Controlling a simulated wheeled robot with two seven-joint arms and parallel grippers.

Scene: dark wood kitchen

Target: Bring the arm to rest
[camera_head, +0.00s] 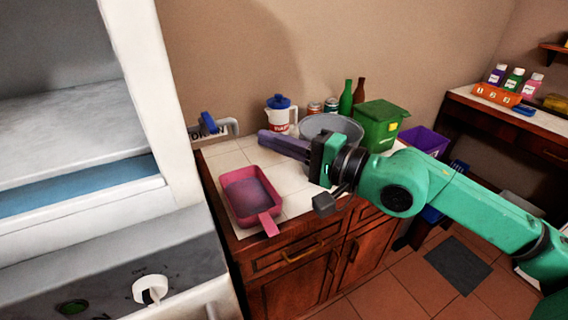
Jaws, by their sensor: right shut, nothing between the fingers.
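My right arm, green with black joints, comes in from the right and reaches over the tiled counter. My right gripper (264,137) points left, its long purple-grey fingers together with nothing seen between them. It is over the back part of the counter, behind the pink pan (236,189) and in front of the white jug with a blue lid (280,115). I cannot tell its exact height above the tiles. My left gripper is not in view.
A grey metal bowl (331,124), a green bin (380,123), bottles and cans stand close around the gripper on the counter (228,160). A white appliance (160,100) rises at the left. A purple container (424,140) is behind my arm. The floor at right is partly open.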

